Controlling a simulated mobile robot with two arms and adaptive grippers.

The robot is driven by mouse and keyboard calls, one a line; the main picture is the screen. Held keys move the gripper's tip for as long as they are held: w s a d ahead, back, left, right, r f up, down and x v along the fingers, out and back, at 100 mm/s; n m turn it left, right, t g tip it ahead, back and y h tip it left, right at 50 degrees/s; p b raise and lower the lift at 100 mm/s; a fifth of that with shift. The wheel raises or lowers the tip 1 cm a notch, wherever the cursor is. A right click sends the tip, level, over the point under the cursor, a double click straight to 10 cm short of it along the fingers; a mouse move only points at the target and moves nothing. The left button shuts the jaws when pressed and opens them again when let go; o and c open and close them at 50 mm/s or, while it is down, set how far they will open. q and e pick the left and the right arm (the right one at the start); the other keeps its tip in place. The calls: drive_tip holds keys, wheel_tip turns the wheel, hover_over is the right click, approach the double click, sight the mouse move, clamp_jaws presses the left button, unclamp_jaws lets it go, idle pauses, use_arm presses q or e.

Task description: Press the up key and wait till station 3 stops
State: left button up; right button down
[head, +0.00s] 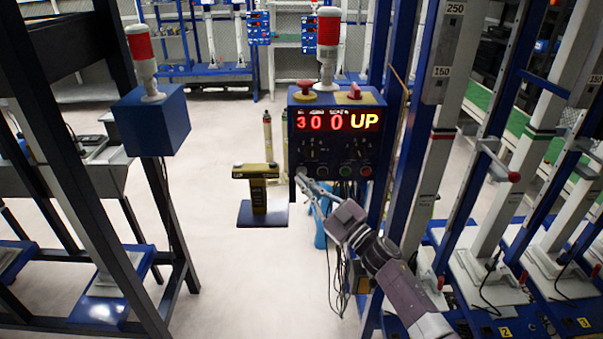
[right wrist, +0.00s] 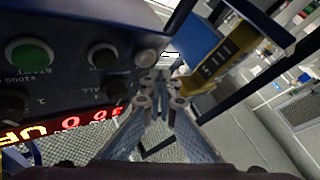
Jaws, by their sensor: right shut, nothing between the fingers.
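A dark blue control box (head: 333,140) stands in the middle of the head view. Its lit display (head: 338,120) reads "300" in red and "UP" in yellow. Round keys and knobs sit below it, among them a green key (head: 345,171) and a red key (head: 366,172). A pale round key (head: 301,171) is at the lower left corner; it also shows in the right wrist view (right wrist: 146,58). My right gripper (head: 303,181) is shut and empty, its tips (right wrist: 160,86) at this key. I cannot tell whether they touch it. My left gripper is not in view.
A red mushroom button (head: 305,88) tops the box, beside a red and white beacon (head: 328,45). A yellow and black fixture (head: 257,190) stands left of the box. Blue and white station columns (head: 435,150) crowd the right. Dark frame posts (head: 75,160) stand left.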

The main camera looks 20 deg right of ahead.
drive_tip(key=shift+s, duration=0.1)
drive_tip(key=s+p, duration=0.1)
drive_tip(key=s, duration=0.1)
drive_tip(key=s+a+p, duration=0.1)
drive_tip(key=s+p, duration=0.1)
drive_tip(key=shift+s+a, duration=0.2)
drive_tip(key=shift+s, duration=0.15)
idle(0.5)
